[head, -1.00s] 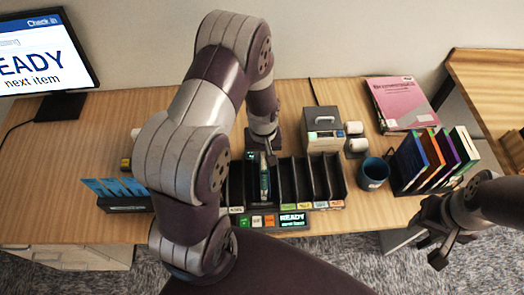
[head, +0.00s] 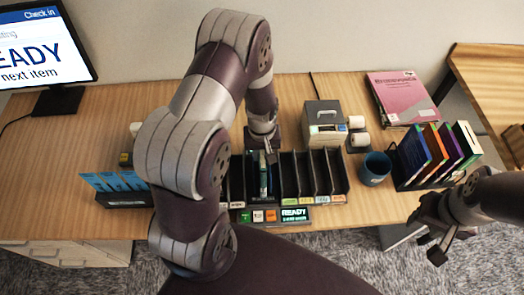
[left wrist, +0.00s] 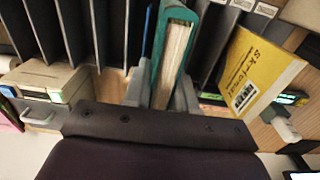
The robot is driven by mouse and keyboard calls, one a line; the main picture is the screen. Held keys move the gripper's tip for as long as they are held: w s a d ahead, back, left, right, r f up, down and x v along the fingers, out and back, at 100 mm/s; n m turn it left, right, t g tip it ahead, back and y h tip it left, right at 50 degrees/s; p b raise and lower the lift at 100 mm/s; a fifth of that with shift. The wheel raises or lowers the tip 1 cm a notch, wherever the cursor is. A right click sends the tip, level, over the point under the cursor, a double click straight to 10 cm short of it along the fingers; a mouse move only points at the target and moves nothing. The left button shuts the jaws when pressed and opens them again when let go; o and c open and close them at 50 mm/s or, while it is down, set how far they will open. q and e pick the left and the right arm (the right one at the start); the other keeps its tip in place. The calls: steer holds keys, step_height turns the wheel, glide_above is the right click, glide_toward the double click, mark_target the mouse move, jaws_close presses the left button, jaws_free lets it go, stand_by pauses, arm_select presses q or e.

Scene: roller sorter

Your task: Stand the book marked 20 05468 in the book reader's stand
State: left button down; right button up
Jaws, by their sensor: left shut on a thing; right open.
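My left gripper (left wrist: 160,92) is shut on a teal book (left wrist: 175,40), its page edges facing the wrist camera. In the head view the gripper (head: 267,152) is at the back of the black slotted rack (head: 325,172), with the book upright among the dividers. I cannot tell whether it rests on the bottom. No number is readable on it. A blue edge (left wrist: 147,35) shows beside it in the left wrist view. The reader's display (head: 294,214) reads READY. I cannot make out a separate stand. My right gripper (head: 431,240) is open and empty at the table's front right.
A yellow book (left wrist: 257,72) with a barcode shows in the left wrist view. A grey printer-like box (head: 324,122), a blue mug (head: 374,168), a rack of several books (head: 432,152) and a pink book (head: 402,97) are to the right. A monitor (head: 45,60) stands left.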

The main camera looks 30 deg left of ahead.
arm_select(q)
steer(key=shift+f, duration=0.1)
steer(key=c, duration=0.8)
jaws_free()
steer(key=shift+c, duration=0.2)
step_height(320, 180, up, 12)
steer(key=shift+f+b, duration=0.2)
steer(key=shift+b, duration=0.7)
steer(key=shift+r, duration=0.55)
